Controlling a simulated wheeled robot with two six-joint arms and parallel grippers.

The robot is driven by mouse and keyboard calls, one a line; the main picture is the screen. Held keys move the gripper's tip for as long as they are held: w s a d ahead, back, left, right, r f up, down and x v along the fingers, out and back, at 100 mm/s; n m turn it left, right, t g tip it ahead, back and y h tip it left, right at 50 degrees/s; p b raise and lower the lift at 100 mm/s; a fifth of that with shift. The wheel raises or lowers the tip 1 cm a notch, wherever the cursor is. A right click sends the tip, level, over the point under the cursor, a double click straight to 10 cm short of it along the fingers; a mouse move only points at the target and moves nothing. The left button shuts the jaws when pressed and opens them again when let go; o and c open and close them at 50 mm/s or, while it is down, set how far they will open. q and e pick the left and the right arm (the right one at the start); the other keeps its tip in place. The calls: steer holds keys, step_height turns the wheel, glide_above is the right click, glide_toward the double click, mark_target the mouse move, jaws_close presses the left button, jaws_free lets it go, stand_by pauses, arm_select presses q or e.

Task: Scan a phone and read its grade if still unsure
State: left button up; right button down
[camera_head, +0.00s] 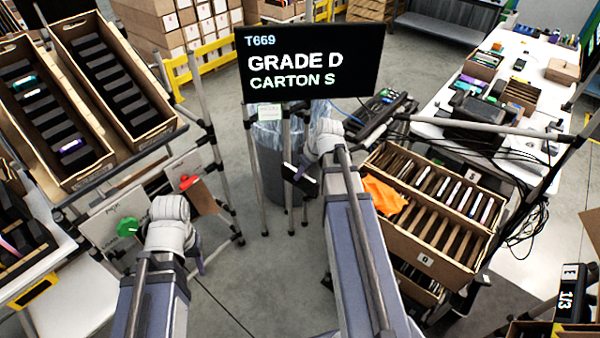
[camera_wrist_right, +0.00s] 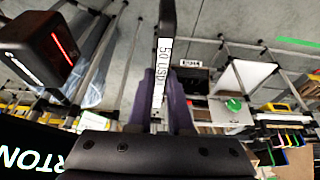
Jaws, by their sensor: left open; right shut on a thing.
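A screen (camera_head: 312,62) reads "T669", "GRADE D", "CARTON S". My right gripper (camera_head: 297,172) is shut on a dark phone (camera_head: 302,181) below the screen. In the right wrist view the phone (camera_wrist_right: 168,28) stands edge-on between the purple fingers (camera_wrist_right: 165,98), with a white label strip on it. A black scanner box (camera_wrist_right: 45,48) with a red light line is to its left, apart from the phone. My left gripper (camera_head: 199,262) is open and empty over the floor at left, partly hidden by its wrist.
Two tilted cartons (camera_head: 150,130) with dark slots stand at left, a few phones in one. At right, slotted cartons (camera_head: 395,240) hold several phones, with an orange cloth (camera_head: 384,195) over one edge. A bin (camera_head: 272,150) stands beneath the screen. Metal posts stand around it.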

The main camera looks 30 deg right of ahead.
steer(key=w+d+f+b, duration=0.1)
steer(key=d+f+b, duration=0.2)
steer(key=d+f, duration=0.1)
steer(key=shift+w+f+b, duration=0.15)
steer(key=shift+w+b, duration=0.2)
steer(key=shift+b, duration=0.05)
step_height(320, 180, up, 20)
steer(key=p, duration=2)
steer(key=shift+f, duration=0.1)
stand_by(0.7)
step_height(320, 180, down, 21)
steer(key=b, duration=2.1)
steer(key=shift+f+b, duration=0.15)
steer(key=shift+b, duration=0.15)
